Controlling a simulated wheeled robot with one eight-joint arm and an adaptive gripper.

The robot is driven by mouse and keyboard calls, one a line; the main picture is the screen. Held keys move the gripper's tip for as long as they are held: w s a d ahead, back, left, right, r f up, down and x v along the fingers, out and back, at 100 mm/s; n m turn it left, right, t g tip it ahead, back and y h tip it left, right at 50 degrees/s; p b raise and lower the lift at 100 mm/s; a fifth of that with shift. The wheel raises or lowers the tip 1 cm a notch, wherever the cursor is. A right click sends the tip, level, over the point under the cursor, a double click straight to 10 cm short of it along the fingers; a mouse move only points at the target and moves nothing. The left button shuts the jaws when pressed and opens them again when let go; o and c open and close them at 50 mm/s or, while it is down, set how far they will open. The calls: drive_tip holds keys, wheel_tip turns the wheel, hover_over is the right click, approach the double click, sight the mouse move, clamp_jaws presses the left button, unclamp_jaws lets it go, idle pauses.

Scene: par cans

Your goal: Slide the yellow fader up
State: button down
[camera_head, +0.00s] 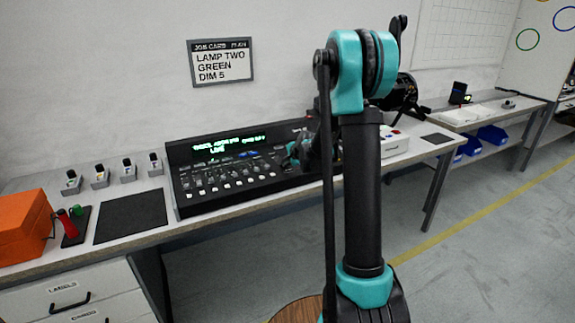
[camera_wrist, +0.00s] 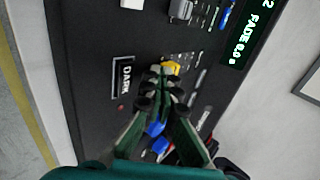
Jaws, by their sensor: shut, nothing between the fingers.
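The yellow fader (camera_wrist: 171,68) shows on the black console face in the wrist view, just beyond my fingertips. My gripper (camera_wrist: 163,82) is shut and empty, its tips right beside the yellow cap; I cannot tell whether they touch it. A blue fader (camera_wrist: 155,129) lies under my fingers and is partly covered. In the head view the console (camera_head: 225,170) stands on the bench with a lit green display, and my gripper is over its right part, largely hidden by my arm. The yellow fader cannot be made out there.
A sign marked DARK (camera_wrist: 123,77) is beside the faders. A dark mat (camera_head: 130,217), an orange box (camera_head: 24,225) and several small grey holders lie left of the console. A job card (camera_head: 221,62) reading LAMP TWO GREEN DIM 5 hangs on the wall.

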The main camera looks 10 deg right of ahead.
sight(276, 157)
drive_tip(key=w, duration=0.2)
drive_tip(key=w+a, duration=0.1)
drive_tip(key=w, duration=0.1)
drive_tip(key=w+a, duration=0.1)
drive_tip(key=w, duration=0.2)
drive_tip(key=shift+w+a, duration=0.1)
drive_tip(key=shift+a, duration=0.05)
